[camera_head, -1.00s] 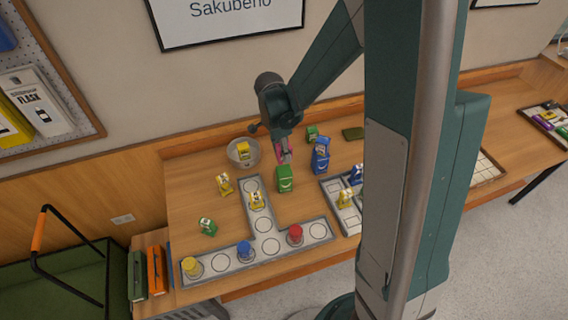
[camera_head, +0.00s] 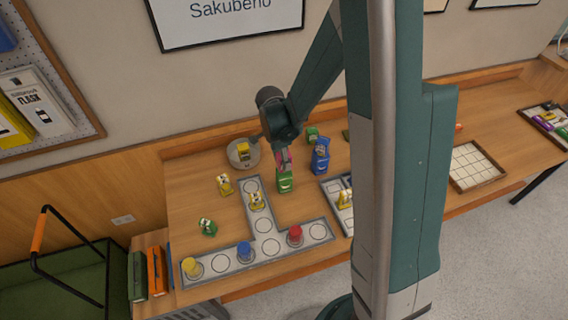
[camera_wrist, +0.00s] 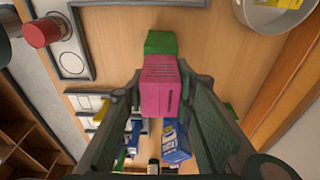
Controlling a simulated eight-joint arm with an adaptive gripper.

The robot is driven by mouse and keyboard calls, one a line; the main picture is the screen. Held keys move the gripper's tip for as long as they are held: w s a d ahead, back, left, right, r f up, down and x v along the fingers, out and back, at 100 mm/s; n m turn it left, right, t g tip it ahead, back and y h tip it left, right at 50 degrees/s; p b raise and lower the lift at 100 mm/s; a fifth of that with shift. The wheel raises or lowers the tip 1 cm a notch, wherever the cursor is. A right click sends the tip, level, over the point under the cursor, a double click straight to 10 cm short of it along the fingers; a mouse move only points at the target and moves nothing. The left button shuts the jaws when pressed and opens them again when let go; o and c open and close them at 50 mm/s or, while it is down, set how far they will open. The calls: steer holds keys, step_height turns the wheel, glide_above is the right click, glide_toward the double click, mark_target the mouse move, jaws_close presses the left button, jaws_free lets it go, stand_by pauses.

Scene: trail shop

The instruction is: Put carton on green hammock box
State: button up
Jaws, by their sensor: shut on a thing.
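My gripper (camera_wrist: 160,92) is shut on a pink carton (camera_wrist: 160,72), with one finger on each side of it. In the head view the pink carton (camera_head: 283,157) is small and partly hidden by my wrist. The green hammock box (camera_head: 285,185) stands upright on the table directly below the carton in that picture. In the wrist view the green box (camera_wrist: 160,42) shows just beyond the carton's far edge, partly covered by it. I cannot tell whether carton and box touch.
A blue box (camera_head: 320,158) stands close on the right, with a small green box (camera_head: 312,134) behind. A metal bowl (camera_head: 232,158) holding a yellow item is at left. A grey T-shaped tray (camera_head: 280,247) with circles bears several items in front. A grid tray (camera_head: 467,164) lies right.

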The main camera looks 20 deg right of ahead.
steer(key=shift+f, duration=0.95)
steer(key=shift+f, duration=0.2)
steer(key=o, duration=0.9)
steer(key=shift+r, duration=0.2)
steer(key=shift+a+r, duration=0.3)
steer(key=shift+r, duration=1.7)
steer(key=shift+a+r, duration=0.3)
steer(key=shift+r, duration=1.65)
steer(key=shift+a+r, duration=0.3)
steer(key=shift+r, duration=1.7)
steer(key=shift+r, duration=0.1)
